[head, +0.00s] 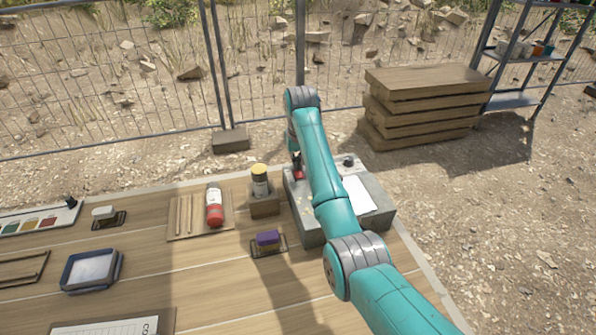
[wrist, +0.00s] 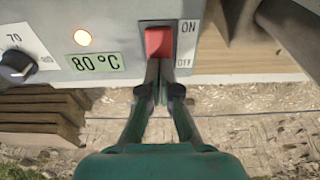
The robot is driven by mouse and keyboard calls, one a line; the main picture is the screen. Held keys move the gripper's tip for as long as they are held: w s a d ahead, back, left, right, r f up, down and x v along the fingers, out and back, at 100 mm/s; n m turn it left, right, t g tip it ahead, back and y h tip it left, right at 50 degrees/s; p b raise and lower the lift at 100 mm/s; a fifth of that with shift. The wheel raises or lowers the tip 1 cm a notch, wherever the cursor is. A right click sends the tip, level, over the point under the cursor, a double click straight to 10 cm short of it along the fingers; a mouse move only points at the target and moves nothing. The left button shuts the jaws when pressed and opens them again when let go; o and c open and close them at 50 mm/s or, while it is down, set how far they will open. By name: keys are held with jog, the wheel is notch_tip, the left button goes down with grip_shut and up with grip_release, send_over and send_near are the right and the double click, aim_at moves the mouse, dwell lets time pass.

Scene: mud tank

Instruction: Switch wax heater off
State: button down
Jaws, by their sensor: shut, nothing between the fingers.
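The wax heater is a grey box (head: 305,230) at the right end of the wooden table, partly hidden behind my arm. In the wrist view its panel (wrist: 115,18) carries a red rocker switch (wrist: 158,41), with ON beside its upper end and OFF beside its lower end. A round lamp (wrist: 82,37) glows warm, and a green display (wrist: 95,62) reads 80 °C. A black knob (wrist: 16,66) sits on a dial at the left. My gripper (wrist: 160,66) is shut and empty, its tips at the lower, OFF end of the switch. I cannot tell whether they touch it.
Left of the heater stand a yellow-lidded jar (head: 260,181) on a wooden block and a purple-topped block (head: 268,238). A red and white bottle (head: 214,206) lies on a board. A blue tray (head: 90,270) is further left. Stacked boards (head: 425,95) stand behind.

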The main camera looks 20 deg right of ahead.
jog(key=shift+f, duration=0.2)
jog(key=shift+r, duration=3.55)
